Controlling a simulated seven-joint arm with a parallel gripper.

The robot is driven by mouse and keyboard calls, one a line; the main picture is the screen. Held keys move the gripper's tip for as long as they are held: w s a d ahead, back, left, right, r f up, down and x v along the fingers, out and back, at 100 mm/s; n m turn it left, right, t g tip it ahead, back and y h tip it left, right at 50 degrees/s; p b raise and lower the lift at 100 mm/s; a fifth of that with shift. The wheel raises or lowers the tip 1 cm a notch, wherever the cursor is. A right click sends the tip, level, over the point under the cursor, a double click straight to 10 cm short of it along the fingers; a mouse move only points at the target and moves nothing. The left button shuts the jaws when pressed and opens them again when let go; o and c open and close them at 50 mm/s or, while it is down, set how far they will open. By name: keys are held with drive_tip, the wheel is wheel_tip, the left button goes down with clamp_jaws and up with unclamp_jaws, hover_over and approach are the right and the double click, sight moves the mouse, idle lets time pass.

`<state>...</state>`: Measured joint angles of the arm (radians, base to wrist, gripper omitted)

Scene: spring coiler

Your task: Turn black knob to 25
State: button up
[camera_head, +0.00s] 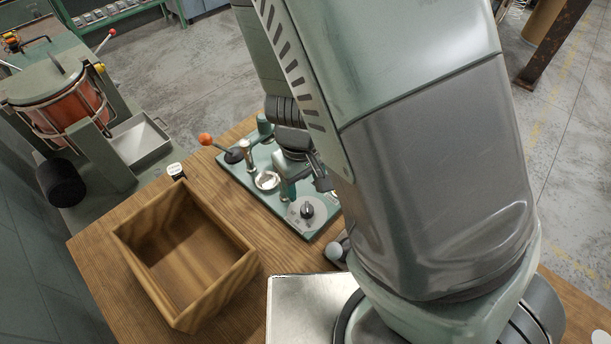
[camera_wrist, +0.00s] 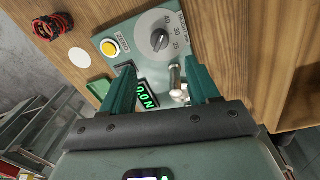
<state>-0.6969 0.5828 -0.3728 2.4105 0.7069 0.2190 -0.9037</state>
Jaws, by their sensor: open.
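The black knob (camera_head: 307,210) sits on a pale round dial at the near end of the green spring coiler (camera_head: 240,170) in the head view. In the wrist view the black knob (camera_wrist: 158,40) is just beyond my fingertips, on a dial plate (camera_wrist: 163,22) with printed numbers including 40, 30 and 25. Which number the knob points at is not clear. My gripper (camera_wrist: 160,67) is open, its two green fingers spread and apart from the knob. A lit green display (camera_wrist: 147,94) and a metal post (camera_wrist: 176,78) lie between the fingers. My arm hides part of the coiler.
A yellow button (camera_wrist: 109,47) is left of the dial. An orange-tipped lever (camera_head: 205,139) rises at the coiler's far left. An open, empty wooden box (camera_head: 215,285) stands on the wooden table (camera_head: 95,262). Bare tabletop lies right of the panel in the wrist view.

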sight(306, 206)
drive_tip(key=f, duration=1)
drive_tip(key=shift+w+d+f, duration=0.15)
drive_tip(key=shift+d+f, duration=0.05)
drive_tip(key=shift+d, duration=0.05)
drive_tip(key=c, duration=1)
drive_tip(key=shift+c, duration=0.2)
